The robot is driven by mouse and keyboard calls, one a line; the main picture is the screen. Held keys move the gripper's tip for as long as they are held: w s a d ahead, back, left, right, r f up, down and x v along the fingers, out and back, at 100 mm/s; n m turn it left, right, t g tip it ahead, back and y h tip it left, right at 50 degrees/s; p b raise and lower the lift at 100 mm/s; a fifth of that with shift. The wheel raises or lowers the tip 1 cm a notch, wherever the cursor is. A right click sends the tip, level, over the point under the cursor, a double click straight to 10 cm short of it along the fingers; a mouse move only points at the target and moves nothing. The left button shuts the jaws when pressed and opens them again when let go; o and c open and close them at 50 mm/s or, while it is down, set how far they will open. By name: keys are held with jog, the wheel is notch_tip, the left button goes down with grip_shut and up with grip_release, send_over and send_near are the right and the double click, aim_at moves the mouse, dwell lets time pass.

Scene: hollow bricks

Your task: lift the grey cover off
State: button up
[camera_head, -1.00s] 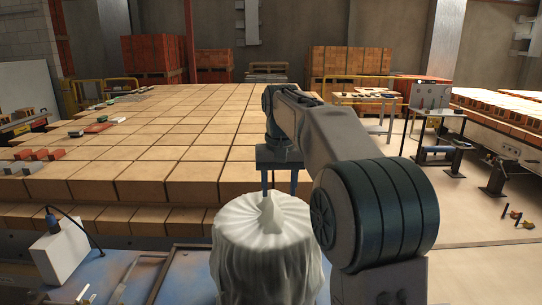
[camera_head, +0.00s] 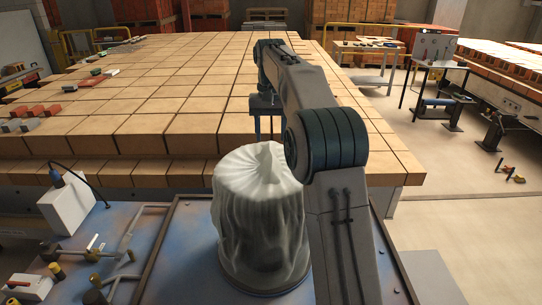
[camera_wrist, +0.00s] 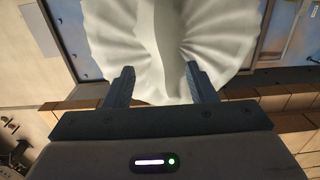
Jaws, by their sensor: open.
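The grey cover (camera_head: 262,215) is a pale, pleated cloth draped over a round upright thing. It stands on the blue worktop in the head view, with a raised fold on top. What is under it is hidden, though a dark round base shows at its foot. My gripper (camera_head: 264,128) is above and just behind the cover's top, its fingers pointing down. In the wrist view, my gripper (camera_wrist: 160,85) has its two fingers spread wide, with the cover (camera_wrist: 160,40) filling the space between and beyond them. I cannot tell whether the fingers touch the cloth.
A white box (camera_head: 68,203) with a cable and several tools (camera_head: 110,250) lie on the blue worktop (camera_head: 185,270) to the left. A large stack of tan bricks (camera_head: 150,125) lies behind the cover. Small grey and red blocks sit on its left part.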

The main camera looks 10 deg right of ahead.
aim_at(271, 155)
notch_tip(271, 155, down, 9)
jog(key=shift+r, duration=0.1)
jog(key=shift+c, duration=0.3)
grip_shut()
